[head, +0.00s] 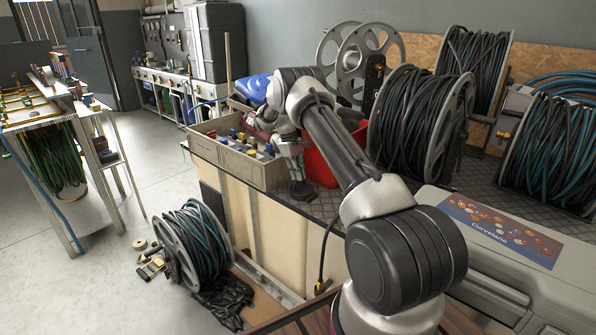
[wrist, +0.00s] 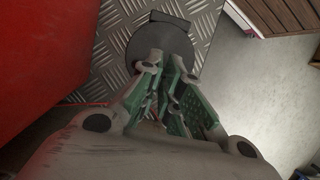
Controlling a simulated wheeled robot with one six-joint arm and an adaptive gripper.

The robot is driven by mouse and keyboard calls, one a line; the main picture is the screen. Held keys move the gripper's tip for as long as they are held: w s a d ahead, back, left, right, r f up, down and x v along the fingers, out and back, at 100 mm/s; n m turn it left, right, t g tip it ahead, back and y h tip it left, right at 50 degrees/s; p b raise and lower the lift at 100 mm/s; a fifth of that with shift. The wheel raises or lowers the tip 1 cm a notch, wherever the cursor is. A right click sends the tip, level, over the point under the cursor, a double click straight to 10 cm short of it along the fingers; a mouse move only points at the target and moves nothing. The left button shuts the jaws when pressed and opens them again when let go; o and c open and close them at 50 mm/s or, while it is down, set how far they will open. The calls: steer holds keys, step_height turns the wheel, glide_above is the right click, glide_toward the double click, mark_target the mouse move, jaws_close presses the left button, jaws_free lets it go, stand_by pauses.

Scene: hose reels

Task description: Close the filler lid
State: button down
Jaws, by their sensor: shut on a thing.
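The filler lid (wrist: 150,40) is a dark grey round disc with a small block at its far edge, seen in the wrist view over the diamond-plate surface. In the head view it is a small dark shape (head: 303,191) beneath my gripper (head: 297,177). In the wrist view, my gripper (wrist: 165,66) has its green-padded fingers close together over the disc's near part. It is shut on the lid; the fingers hide the place of contact. I cannot tell how far the lid is tilted.
A red container (head: 321,158) stands right beside my gripper; its red wall (wrist: 45,60) fills the wrist view's left. A divided box (head: 239,163) of colourful parts stands left. Hose reels (head: 422,115) stand behind right. The worktop edge drops to open floor (wrist: 260,100).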

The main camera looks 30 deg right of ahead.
steer(key=shift+w+a+f, duration=0.15)
steer(key=shift+w+f, duration=0.05)
steer(key=shift+w, duration=0.3)
steer(key=shift+w+a+f, duration=0.15)
steer(key=shift+a+f, duration=0.05)
steer(key=c, duration=1.7)
jaws_free()
steer(key=o, duration=1.1)
steer(key=v, duration=1.1)
steer(key=shift+s+d+r, duration=0.1)
steer(key=shift+s+r, duration=0.1)
steer(key=shift+s, duration=0.05)
steer(key=shift+r, duration=0.35)
